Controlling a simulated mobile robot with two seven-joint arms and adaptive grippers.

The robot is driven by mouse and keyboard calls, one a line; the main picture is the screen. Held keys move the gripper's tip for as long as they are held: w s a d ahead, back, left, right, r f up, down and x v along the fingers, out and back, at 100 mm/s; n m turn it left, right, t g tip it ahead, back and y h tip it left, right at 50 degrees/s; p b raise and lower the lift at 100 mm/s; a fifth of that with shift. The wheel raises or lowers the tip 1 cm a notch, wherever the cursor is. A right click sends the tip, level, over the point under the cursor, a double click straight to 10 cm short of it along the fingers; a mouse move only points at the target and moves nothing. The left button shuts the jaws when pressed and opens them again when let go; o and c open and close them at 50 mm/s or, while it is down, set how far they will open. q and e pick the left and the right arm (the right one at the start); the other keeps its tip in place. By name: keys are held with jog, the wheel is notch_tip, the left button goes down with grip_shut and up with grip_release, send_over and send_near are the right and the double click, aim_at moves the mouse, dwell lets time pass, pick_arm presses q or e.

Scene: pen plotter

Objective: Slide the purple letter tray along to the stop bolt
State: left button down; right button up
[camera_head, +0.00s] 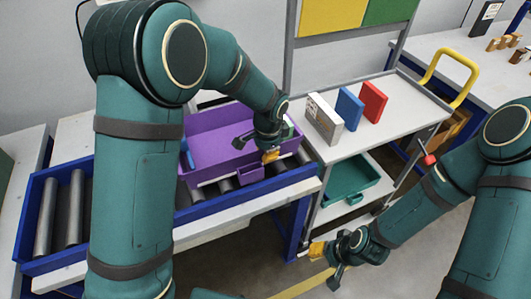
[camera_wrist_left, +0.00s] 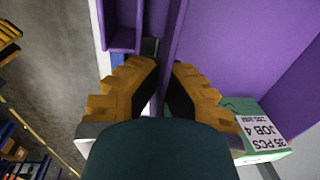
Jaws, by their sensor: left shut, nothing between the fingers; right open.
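The purple letter tray (camera_head: 215,145) sits on the roller conveyor (camera_head: 75,205), toward its right end. A small purple holder (camera_head: 249,174) projects from its front wall. My left gripper (camera_head: 269,156) is shut, with nothing held, at the tray's front wall right of the holder. In the left wrist view, the purple wall (camera_wrist_left: 174,30) runs just beyond its yellow fingertips (camera_wrist_left: 165,75); I cannot tell whether they touch. My right gripper (camera_head: 324,263) is open and empty, low in front of the cart. I cannot make out the stop bolt.
A green labelled box (camera_wrist_left: 262,130) lies by the left fingers. The grey cart (camera_head: 395,115) stands right of the conveyor, with white, blue and red upright blocks (camera_head: 347,108) on top and a teal tray (camera_head: 350,185) below. Free floor shows in front.

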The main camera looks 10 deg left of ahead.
pick_arm(q)
jog(key=shift+w+d+f, duration=0.1)
jog(key=shift+w+d, duration=0.1)
jog(key=shift+d, duration=0.15)
jog(key=c, duration=1.1)
grip_release()
jog(key=shift+o, duration=0.2)
notch_tip(320, 180, up, 12)
jog(key=shift+s+d, duration=0.3)
jog(key=shift+s, duration=0.1)
jog(key=shift+s, duration=0.1)
